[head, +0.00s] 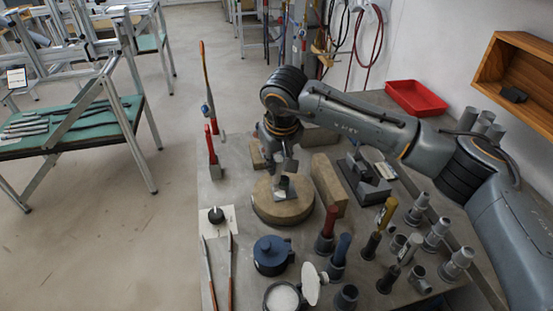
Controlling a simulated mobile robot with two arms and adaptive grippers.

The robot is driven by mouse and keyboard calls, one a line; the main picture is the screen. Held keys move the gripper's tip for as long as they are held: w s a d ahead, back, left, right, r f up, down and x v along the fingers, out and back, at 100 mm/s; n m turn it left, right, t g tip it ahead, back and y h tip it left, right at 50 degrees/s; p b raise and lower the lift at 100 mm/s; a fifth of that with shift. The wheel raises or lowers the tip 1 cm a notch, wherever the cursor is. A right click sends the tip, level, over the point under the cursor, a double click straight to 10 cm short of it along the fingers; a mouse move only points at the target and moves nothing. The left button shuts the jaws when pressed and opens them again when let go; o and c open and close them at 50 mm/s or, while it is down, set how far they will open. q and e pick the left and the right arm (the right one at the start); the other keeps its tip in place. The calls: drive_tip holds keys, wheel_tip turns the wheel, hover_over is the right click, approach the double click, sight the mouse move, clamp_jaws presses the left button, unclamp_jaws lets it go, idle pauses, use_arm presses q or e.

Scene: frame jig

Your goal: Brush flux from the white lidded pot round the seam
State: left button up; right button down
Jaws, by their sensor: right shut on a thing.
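The white lidded pot (282,298) stands at the table's front edge with pale contents showing. Its round white lid (310,284) is tipped up beside the opening. My right gripper (281,172) is above a round tan block (283,208), pointing down. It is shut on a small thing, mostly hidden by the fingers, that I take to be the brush. A small grey and dark workpiece (282,194) lies on the block just under the fingers. I cannot make out its seam or whether the held thing touches it. My left gripper is out of view.
A blue pot (271,256) stands before the block. Handled tools and grey holders (337,255) crowd the right front. Tan bricks (328,184) and grey blocks (366,181) lie right of the block. A red tray (416,98) is at the back. Upright red-handled tools (212,148) stand left.

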drive_tip(key=shift+s+d+b, duration=0.15)
drive_tip(key=shift+s+b, duration=0.05)
drive_tip(key=shift+s, duration=0.5)
drive_tip(key=shift+s+d+b, duration=0.1)
drive_tip(key=shift+s+b, duration=0.05)
drive_tip(key=shift+s, duration=0.55)
drive_tip(key=shift+r+p, duration=1.4)
drive_tip(key=shift+r, duration=2.1)
drive_tip(key=shift+a, duration=0.1)
